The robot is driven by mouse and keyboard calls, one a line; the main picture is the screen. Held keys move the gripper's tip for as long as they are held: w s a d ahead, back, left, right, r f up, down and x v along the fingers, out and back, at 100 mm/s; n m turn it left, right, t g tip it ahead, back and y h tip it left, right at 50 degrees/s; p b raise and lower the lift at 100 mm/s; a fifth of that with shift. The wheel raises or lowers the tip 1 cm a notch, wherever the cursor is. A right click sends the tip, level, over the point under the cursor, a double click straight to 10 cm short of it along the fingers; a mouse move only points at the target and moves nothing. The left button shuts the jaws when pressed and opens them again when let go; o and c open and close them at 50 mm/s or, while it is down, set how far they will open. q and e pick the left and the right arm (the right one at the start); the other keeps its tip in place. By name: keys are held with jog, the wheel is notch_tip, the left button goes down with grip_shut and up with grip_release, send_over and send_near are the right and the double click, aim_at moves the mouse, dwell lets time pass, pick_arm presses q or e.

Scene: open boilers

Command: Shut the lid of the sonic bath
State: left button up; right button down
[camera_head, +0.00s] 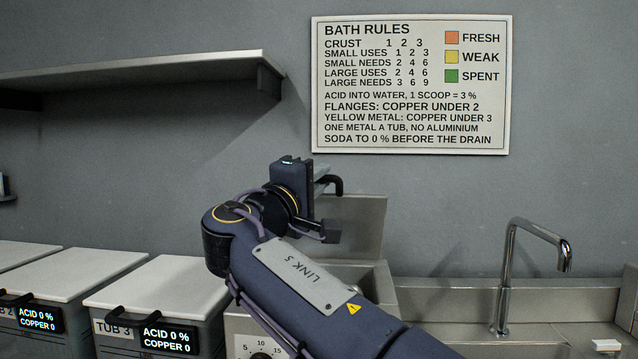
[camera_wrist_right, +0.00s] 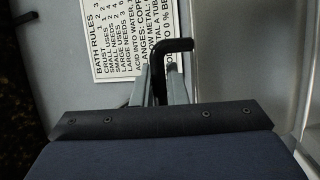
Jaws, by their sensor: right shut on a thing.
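The sonic bath (camera_head: 262,345) stands low in the middle of the head view, with a dial on its front. Its grey lid (camera_head: 357,222) is raised, standing up behind the tub, and my right arm covers part of it. A black bent handle (camera_head: 337,182) shows at the lid's top edge, and it also shows in the right wrist view (camera_wrist_right: 178,46). My right gripper (camera_head: 323,183) is shut on this handle; its two fingers (camera_wrist_right: 163,85) lie either side of it. My left gripper is in neither view.
Closed tubs, including tub 3 (camera_head: 165,285), stand at the left with black handles and displays. A sink tap (camera_head: 507,270) rises at the right, with a small white block (camera_head: 606,345) near it. A wall shelf (camera_head: 140,70) hangs upper left. The rules sign (camera_head: 411,85) is on the wall.

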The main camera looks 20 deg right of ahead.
jog(key=c, duration=1.7)
grip_release()
jog(key=shift+c, duration=0.2)
jog(key=shift+a+f, duration=0.1)
jog(key=b+v, duration=0.1)
jog(key=v, duration=0.6)
jog(key=shift+s+a, duration=0.15)
jog(key=shift+a, duration=0.1)
